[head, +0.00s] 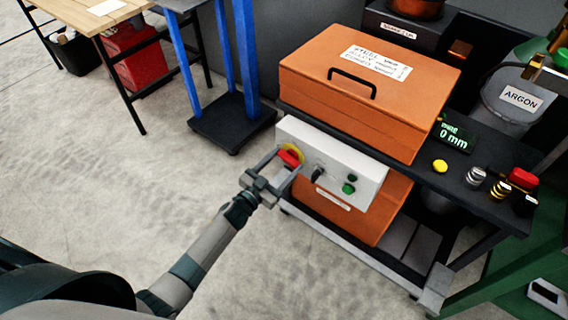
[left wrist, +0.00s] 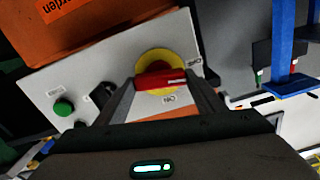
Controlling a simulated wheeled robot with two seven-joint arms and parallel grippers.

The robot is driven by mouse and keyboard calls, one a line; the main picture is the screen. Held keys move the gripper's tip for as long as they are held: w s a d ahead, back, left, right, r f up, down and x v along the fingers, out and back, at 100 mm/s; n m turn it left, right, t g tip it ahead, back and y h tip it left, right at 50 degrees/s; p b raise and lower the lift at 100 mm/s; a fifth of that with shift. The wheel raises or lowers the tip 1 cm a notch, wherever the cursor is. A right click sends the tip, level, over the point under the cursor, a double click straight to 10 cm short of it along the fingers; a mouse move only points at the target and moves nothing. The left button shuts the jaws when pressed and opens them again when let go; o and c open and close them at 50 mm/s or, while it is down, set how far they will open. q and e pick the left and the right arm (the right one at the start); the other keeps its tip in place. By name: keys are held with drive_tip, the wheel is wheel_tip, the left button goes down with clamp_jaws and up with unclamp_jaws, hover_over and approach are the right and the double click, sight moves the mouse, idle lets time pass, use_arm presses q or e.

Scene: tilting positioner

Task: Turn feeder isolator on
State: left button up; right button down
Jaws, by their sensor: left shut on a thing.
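The feeder isolator is a red handle (head: 290,158) on a yellow round plate (head: 297,150), at the left end of a light grey control panel (head: 335,165). My left gripper (head: 284,162) is at the panel, shut on the red handle. In the left wrist view the red handle (left wrist: 161,79) lies between the two fingers, nearly level across the yellow plate (left wrist: 157,62). My right gripper is in neither view.
The panel also carries a black knob (head: 317,174) and a green button (head: 348,188). An orange case (head: 330,110) sits above on a dark bench. A yellow knob (head: 440,166) and a red part (head: 523,179) stand to the right.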

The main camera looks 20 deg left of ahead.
use_arm(q)
drive_tip(key=m+b, duration=0.1)
drive_tip(key=m, duration=0.3)
drive_tip(key=shift+f, duration=0.1)
drive_tip(key=shift+m+b, duration=0.3)
drive_tip(key=shift+m, duration=0.8)
drive_tip(key=shift+f+m+b, duration=0.1)
drive_tip(key=shift+m+b, duration=0.2)
drive_tip(key=shift+m, duration=0.6)
drive_tip(key=m+b, duration=0.1)
drive_tip(key=m, duration=0.2)
drive_tip(key=shift+d+m, duration=0.1)
drive_tip(key=shift+m, duration=0.2)
drive_tip(key=m+b, duration=0.1)
drive_tip(key=m, duration=0.2)
drive_tip(key=shift+m+b, duration=0.3)
drive_tip(key=shift+m, duration=0.4)
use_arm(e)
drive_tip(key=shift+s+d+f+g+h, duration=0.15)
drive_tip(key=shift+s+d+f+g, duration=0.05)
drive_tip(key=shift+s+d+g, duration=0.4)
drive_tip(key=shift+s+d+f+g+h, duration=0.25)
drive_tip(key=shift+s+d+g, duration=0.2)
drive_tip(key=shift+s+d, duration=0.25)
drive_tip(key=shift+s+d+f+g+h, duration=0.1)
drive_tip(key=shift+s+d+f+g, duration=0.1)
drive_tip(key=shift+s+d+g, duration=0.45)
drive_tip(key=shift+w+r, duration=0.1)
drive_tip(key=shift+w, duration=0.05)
